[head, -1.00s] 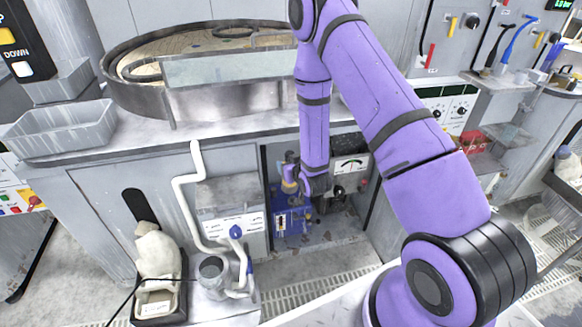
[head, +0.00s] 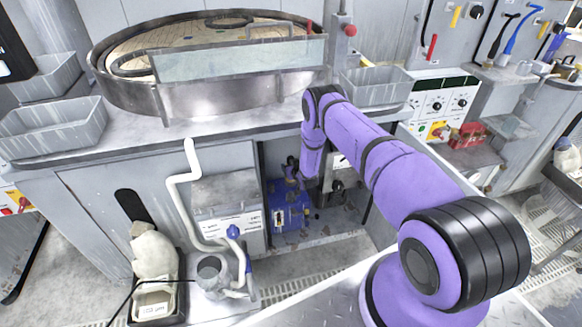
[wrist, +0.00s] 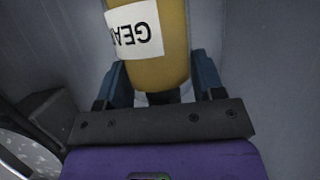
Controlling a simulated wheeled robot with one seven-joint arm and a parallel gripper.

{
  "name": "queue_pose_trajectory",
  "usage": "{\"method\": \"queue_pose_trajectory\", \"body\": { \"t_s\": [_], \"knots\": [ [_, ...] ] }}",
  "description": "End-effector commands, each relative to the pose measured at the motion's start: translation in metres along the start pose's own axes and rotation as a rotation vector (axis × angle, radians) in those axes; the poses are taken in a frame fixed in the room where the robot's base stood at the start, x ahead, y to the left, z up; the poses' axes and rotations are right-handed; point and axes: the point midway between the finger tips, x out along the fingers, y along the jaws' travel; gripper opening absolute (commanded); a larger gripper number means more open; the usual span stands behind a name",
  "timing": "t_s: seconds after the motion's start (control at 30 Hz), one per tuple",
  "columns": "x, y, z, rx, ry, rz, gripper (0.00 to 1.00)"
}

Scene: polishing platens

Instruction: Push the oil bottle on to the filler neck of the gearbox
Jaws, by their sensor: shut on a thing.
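The oil bottle (wrist: 176,68) fills the upper middle of the wrist view. It is yellow-brown with a white label whose visible letters begin "GEA". My gripper (wrist: 158,76) has its two blue fingers on either side of the bottle and is shut on it. The bottle's far end lies beyond the top edge. In the head view the blue gearbox (head: 291,213) sits low inside the open bay under the bench. My wrist is just above it, near the bay's left side. The filler neck cannot be made out, so contact with the bottle cannot be told.
A round polishing platen (head: 130,90) stands on the bench above the bay. A white bent pipe (head: 183,190) and a grey box (head: 225,195) are left of the bay. A grey tray (head: 375,88) stands on the bench to the right. The bay's walls are close around my wrist.

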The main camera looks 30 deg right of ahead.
Motion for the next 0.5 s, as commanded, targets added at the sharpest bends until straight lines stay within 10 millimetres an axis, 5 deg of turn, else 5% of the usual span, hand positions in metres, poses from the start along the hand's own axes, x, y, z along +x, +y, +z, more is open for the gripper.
{"method": "queue_pose_trajectory", "body": {
  "t_s": [0.5],
  "knots": [
    [-0.0001,0.0001,0.0048,-0.001,0.0,0.0,0.21]
  ]
}}
